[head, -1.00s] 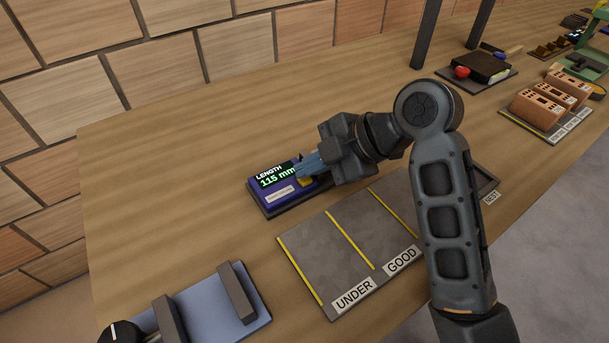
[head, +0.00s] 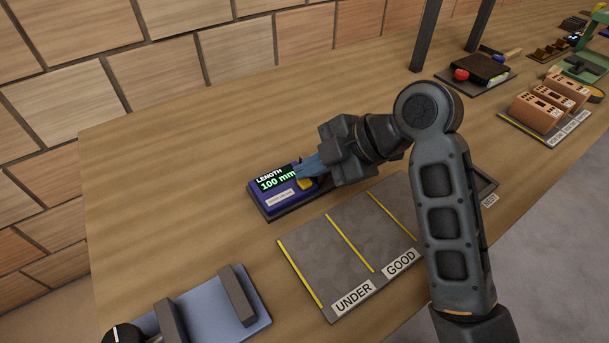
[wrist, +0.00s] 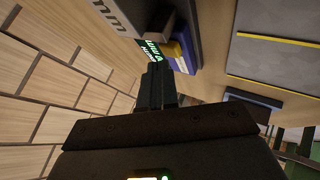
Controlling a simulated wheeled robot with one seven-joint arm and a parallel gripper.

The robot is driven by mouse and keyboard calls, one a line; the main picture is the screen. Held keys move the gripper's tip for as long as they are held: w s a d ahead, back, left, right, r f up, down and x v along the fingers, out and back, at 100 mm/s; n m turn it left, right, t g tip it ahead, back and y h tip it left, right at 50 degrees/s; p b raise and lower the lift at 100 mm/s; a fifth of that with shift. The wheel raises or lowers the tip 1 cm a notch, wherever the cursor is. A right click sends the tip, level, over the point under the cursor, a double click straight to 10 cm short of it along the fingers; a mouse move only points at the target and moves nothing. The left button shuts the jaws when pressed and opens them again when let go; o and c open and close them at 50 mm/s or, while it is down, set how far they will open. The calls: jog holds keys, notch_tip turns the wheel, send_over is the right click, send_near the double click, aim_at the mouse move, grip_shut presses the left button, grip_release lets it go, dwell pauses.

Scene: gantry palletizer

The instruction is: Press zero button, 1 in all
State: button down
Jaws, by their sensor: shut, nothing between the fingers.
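A blue length display unit (head: 273,208) sits on a dark base on the wooden bench. Its screen (head: 276,179) reads "LENGTH 100 mm" in the head view. I cannot tell whether the tips touch the button. In the wrist view the fingers (wrist: 155,72) lie together and point at the unit.
A grey sorting mat (head: 345,250) with yellow lines and labels "UNDER" and "GOOD" lies in front of the unit. A blue fixture (head: 215,312) with dark bars is at the lower left. Brick blocks (head: 540,105) and a red button box (head: 462,75) stand at the right. The bench behind is clear.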

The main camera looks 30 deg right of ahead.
aim_at(310, 183)
jog(key=shift+r, duration=0.4)
jog(key=shift+r, duration=0.1)
notch_tip(310, 183, up, 5)
jog(key=p, duration=0.4)
dwell(0.9)
